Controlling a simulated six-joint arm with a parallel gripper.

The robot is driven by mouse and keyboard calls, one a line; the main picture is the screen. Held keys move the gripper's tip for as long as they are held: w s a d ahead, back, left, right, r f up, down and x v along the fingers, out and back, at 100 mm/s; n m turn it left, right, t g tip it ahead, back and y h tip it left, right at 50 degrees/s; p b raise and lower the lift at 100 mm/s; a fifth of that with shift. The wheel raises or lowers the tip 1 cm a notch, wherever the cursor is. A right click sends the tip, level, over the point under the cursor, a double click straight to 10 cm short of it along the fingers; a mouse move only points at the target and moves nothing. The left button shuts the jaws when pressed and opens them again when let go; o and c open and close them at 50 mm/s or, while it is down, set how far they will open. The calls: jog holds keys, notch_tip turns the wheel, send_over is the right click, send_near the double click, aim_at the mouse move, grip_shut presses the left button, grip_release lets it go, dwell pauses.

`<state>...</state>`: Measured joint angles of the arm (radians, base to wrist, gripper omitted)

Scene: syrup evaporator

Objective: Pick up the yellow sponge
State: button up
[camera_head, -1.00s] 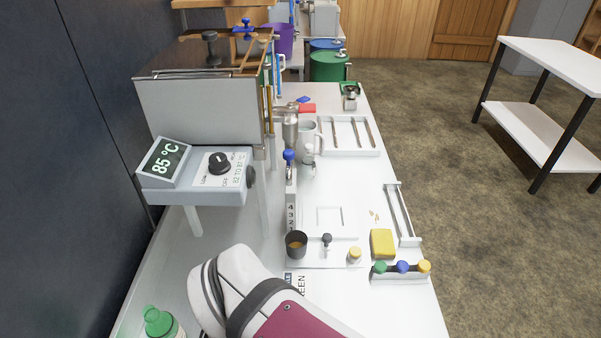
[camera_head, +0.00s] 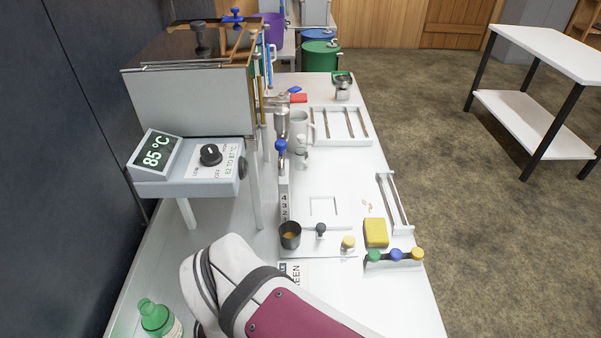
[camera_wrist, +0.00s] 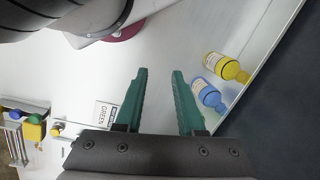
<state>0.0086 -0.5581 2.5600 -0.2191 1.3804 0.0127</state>
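The yellow sponge (camera_head: 375,233) lies on the white table, right of the middle, just behind a small rack of coloured knobs. In the wrist view a yellow block that looks like the sponge (camera_wrist: 33,132) shows at the far left edge, well away from my gripper. My gripper (camera_wrist: 158,72) is open, with two green fingers apart and only bare table between them. In the head view my arm comes in at the bottom and its fingers are out of sight.
A rack with green, blue and yellow knobs (camera_head: 396,256) stands in front of the sponge. A dark cup (camera_head: 290,235) is left of it. A green bottle (camera_head: 158,318) stands at lower left. Blue (camera_wrist: 207,94) and yellow (camera_wrist: 226,68) bottles lie near my fingers in the wrist view.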

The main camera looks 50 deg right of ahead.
jog(key=o, duration=0.7)
jog(key=w+d+m+t, duration=0.1)
jog(key=w+d+t, duration=0.1)
jog(key=w+d, duration=0.95)
jog(key=m+t+h, duration=0.1)
jog(key=m+h, duration=0.2)
jog(key=h, duration=0.2)
send_over(377, 230)
jog(key=s+a, duration=0.4)
jog(key=a, duration=0.1)
notch_tip(377, 230, down, 7)
jog(key=x, duration=1.5)
jog(key=shift+w+d+f, duration=0.15)
jog(key=shift+d+f, duration=0.05)
jog(key=shift+d, duration=0.15)
